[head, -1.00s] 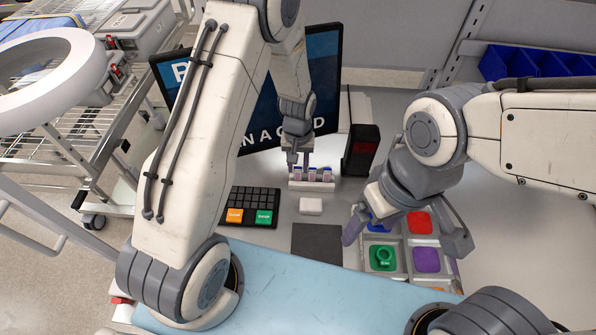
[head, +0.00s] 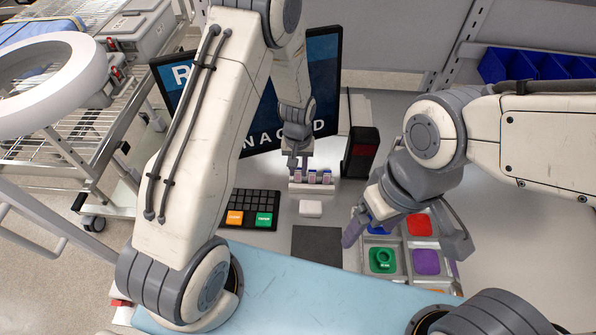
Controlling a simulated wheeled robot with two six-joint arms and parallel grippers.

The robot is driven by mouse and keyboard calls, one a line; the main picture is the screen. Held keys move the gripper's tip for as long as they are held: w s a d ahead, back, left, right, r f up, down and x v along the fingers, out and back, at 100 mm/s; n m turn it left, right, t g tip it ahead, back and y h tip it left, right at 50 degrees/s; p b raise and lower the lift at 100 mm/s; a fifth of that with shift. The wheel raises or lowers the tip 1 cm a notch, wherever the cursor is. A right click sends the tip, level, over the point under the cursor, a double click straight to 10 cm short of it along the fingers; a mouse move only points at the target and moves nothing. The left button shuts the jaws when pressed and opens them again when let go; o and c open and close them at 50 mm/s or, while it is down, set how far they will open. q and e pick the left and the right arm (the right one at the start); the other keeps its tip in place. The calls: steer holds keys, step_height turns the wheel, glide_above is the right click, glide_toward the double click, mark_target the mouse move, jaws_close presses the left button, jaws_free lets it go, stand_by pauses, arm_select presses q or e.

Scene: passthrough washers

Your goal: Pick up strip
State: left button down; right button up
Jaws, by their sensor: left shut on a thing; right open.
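The small pale strip with several purple-tinted tubes (head: 312,177) is at its white rack (head: 314,188), in front of the monitor. My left gripper (head: 298,162) reaches down from above and is shut on the strip near its left end. The strip is small in view, and I cannot tell clearly how far it stands clear of the rack. My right gripper (head: 404,240) is open and empty, its fingers spread above the tray of coloured pieces.
A grey tray (head: 402,262) holds green, purple, red and blue pieces. A black keypad (head: 250,205), a white block (head: 311,208) and a dark square mat (head: 317,244) lie nearby. The monitor (head: 325,75) and a black-and-red device (head: 361,150) stand behind.

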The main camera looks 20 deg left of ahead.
arm_select(q)
steer(key=shift+r, duration=0.35)
step_height(320, 180, up, 2)
steer(key=shift+r+b, duration=0.1)
steer(key=shift+b, duration=0.75)
steer(key=s+d+r+b, duration=0.3)
steer(key=d+r, duration=0.4)
steer(key=d, duration=0.4)
steer(key=shift+s+r+b, duration=0.2)
steer(key=shift+s+b, duration=0.1)
steer(key=shift+b, duration=0.2)
